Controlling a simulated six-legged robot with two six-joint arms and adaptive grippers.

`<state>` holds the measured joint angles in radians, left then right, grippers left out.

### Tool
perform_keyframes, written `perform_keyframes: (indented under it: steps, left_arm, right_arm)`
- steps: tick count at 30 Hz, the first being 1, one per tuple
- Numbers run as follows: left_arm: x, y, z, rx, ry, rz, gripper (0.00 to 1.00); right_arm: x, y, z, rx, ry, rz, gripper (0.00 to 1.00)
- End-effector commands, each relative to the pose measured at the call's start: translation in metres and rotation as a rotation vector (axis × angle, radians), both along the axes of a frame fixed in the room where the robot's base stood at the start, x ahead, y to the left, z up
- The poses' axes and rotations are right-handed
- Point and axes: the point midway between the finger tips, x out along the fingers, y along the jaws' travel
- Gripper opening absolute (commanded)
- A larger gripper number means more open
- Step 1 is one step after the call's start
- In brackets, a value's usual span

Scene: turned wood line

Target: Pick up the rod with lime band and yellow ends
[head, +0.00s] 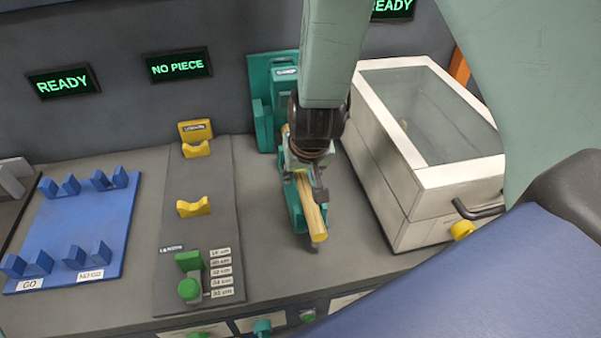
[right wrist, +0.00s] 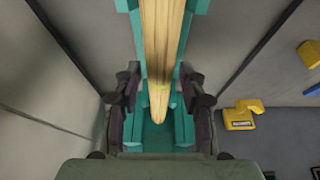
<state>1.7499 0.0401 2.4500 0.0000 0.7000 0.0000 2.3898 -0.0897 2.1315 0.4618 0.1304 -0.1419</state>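The wooden rod (head: 313,212) lies in a teal cradle (head: 297,213) on the bench in the head view. Its near end looks yellowish, and my right gripper hides its far part. In the right wrist view the rod (right wrist: 163,45) runs down the middle, with a faint yellow-green mark near its lower end. My right gripper (head: 305,182) is over the rod. In the right wrist view its fingers (right wrist: 160,100) stand on either side of the rod, with gaps between, so it is open. My left gripper is not in view.
A white box with a glass lid (head: 396,205) stands close to the right of the cradle. To the left are a grey gauge plate with yellow V-rests (head: 193,208) and a blue tray (head: 85,230) marked GO and NO GO. Screens (head: 178,66) hang on the back wall.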

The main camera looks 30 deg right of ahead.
Motion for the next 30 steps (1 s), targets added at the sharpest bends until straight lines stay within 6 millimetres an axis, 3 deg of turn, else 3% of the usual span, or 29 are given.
perform_keyframes:
  steps: [13,30]
  left_arm:
    - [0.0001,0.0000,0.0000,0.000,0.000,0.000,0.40]
    - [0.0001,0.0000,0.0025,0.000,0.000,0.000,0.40]
  right_arm:
    - [-0.0002,0.0000,0.0000,0.000,0.000,0.000,0.00]
    - [0.0002,0.0001,0.0025,0.000,-0.001,0.000,0.00]
